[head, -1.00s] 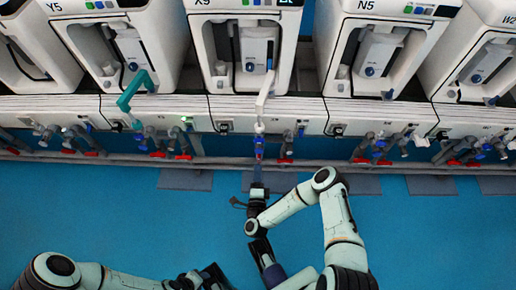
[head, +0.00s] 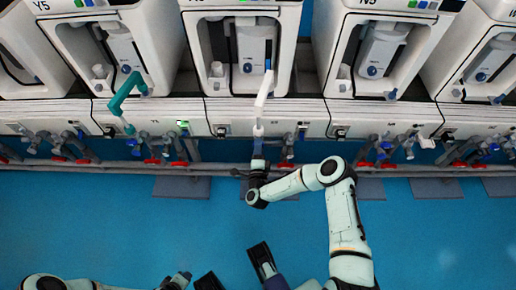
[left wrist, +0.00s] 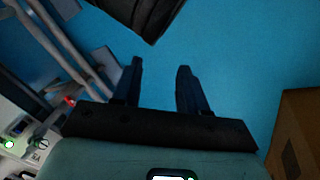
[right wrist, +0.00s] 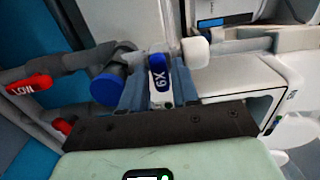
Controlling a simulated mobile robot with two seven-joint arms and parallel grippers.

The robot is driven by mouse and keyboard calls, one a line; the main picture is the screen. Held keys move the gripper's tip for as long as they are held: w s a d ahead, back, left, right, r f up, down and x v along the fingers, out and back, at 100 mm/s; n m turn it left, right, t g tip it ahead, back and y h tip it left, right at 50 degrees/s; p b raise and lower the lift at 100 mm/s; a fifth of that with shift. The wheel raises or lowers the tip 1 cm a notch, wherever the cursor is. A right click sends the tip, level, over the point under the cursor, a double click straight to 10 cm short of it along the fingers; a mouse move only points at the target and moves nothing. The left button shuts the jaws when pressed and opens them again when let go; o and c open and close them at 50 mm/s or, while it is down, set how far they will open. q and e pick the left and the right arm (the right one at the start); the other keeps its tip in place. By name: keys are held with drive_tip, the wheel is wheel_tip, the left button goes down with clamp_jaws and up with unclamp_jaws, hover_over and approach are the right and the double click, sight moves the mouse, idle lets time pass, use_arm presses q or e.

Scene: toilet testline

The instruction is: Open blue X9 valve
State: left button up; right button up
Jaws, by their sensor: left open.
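The blue X9 valve handle (right wrist: 159,72), marked X9, shows in the right wrist view between the two fingers of my right gripper (right wrist: 160,88). The fingers lie along both its sides; whether they press on it I cannot tell. In the head view, my right gripper (head: 257,160) reaches the pipework under the X9 unit and hides the handle there. My left gripper (left wrist: 158,85) is open and empty over the blue floor in its wrist view. It shows at the bottom edge of the head view (head: 194,283), far from the valve.
A blue round knob (right wrist: 107,88) and a red handle (right wrist: 29,86) sit on the pipes left of the X9 handle. A white-ended pipe (right wrist: 195,52) stands close on its right. A brown box (left wrist: 298,135) is at the right of the left wrist view.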

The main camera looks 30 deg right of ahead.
clamp_jaws()
drive_tip(key=n+p, duration=0.2)
drive_tip(key=n, duration=0.1)
drive_tip(key=shift+w+r+n, duration=0.1)
drive_tip(key=shift+r+n, duration=0.05)
drive_tip(key=shift+n, duration=0.15)
drive_tip(key=n+p, duration=0.1)
drive_tip(key=n, duration=0.3)
drive_tip(key=shift+n, duration=0.3)
drive_tip(key=n, duration=0.4)
drive_tip(key=shift+n+p, duration=0.3)
use_arm(q)
drive_tip(key=s+d+r+g+h, duration=0.1)
drive_tip(key=s+d+r, duration=0.1)
drive_tip(key=s+r, duration=0.2)
drive_tip(key=shift+s+d+m+g, duration=0.3)
drive_tip(key=shift+s+d+g, duration=0.1)
drive_tip(key=shift+s, duration=0.35)
use_arm(e)
drive_tip(key=n, duration=0.4)
drive_tip(key=shift+n, duration=0.4)
